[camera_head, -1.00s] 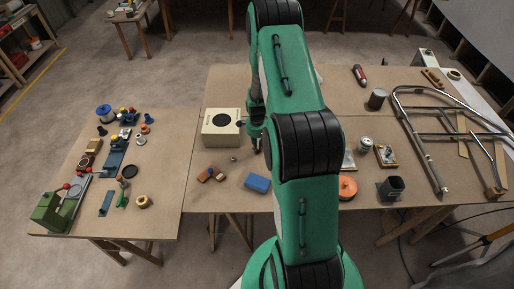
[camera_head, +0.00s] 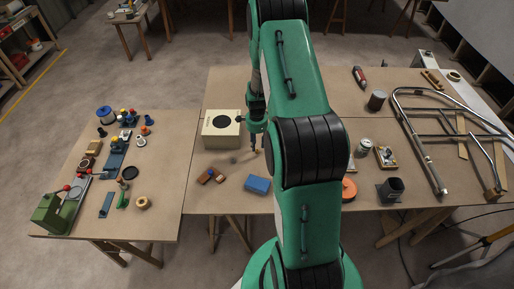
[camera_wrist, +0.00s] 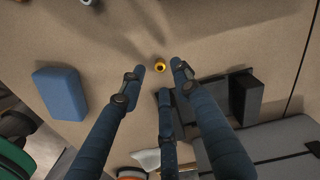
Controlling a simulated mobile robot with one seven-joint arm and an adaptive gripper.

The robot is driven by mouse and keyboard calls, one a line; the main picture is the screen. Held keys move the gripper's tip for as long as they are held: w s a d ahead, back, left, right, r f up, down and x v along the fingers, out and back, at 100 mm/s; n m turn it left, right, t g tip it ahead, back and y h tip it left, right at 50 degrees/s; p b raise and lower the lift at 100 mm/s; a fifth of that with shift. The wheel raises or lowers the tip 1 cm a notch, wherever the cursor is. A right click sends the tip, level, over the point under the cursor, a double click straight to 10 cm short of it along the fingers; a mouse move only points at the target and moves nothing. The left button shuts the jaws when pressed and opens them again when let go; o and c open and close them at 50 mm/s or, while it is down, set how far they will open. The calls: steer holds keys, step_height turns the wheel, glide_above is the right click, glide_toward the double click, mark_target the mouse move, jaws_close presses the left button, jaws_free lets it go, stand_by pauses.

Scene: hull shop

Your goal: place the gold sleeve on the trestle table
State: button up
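The gold sleeve (camera_wrist: 159,65), a small ring, lies on the tan tabletop in the wrist view, between and slightly beyond my fingertips. I cannot make it out in the head view, where my arm hides part of the table. My gripper (camera_head: 254,150) points down above the middle worktable (camera_head: 230,198). Its fingers are spread apart and empty; they also show in the wrist view (camera_wrist: 160,79). A lower table (camera_head: 155,190) on trestle legs stands at the left. The worktable also has trestle legs, so I cannot tell which is the named table.
A blue block (camera_head: 257,184) lies near my gripper. A dark bracket (camera_wrist: 243,96) lies beside the sleeve. Several small parts and a green machine (camera_head: 50,214) occupy the left table; its front right is mostly clear.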

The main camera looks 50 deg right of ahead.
step_height(320, 180, up, 8)
stand_by(0.4)
stand_by(0.5)
step_height(320, 180, up, 15)
steer(key=n+t, duration=0.1)
steer(key=n, duration=0.3)
glide_above(257, 150)
steer(key=w+a, duration=0.2)
steer(key=a, duration=0.7)
steer(key=s+a+r+n+t+h, duration=0.1)
steer(key=s+a+r+n, duration=0.15)
steer(key=a+r, duration=0.45)
steer(key=s+a+r+n, duration=0.1)
steer(key=a+r+n, duration=0.4)
steer(key=r, duration=0.4)
steer(key=s+a+r+n+t, duration=0.1)
steer(key=s+a+r+n, duration=0.2)
steer(key=s+a, duration=0.3)
steer(key=s+a+r+n+t, duration=0.1)
steer(key=s+a+r+n, duration=0.3)
steer(key=s+a, duration=0.3)
steer(key=s+a+r+n+t+y, duration=0.1)
steer(key=s+a+r+n, duration=0.2)
steer(key=s, duration=0.6)
steer(key=a+r, duration=0.2)
steer(key=a, duration=0.1)
steer(key=shift+s+a+r+t, duration=0.15)
steer(key=shift+r+t, duration=0.1)
steer(key=shift+t, duration=0.05)
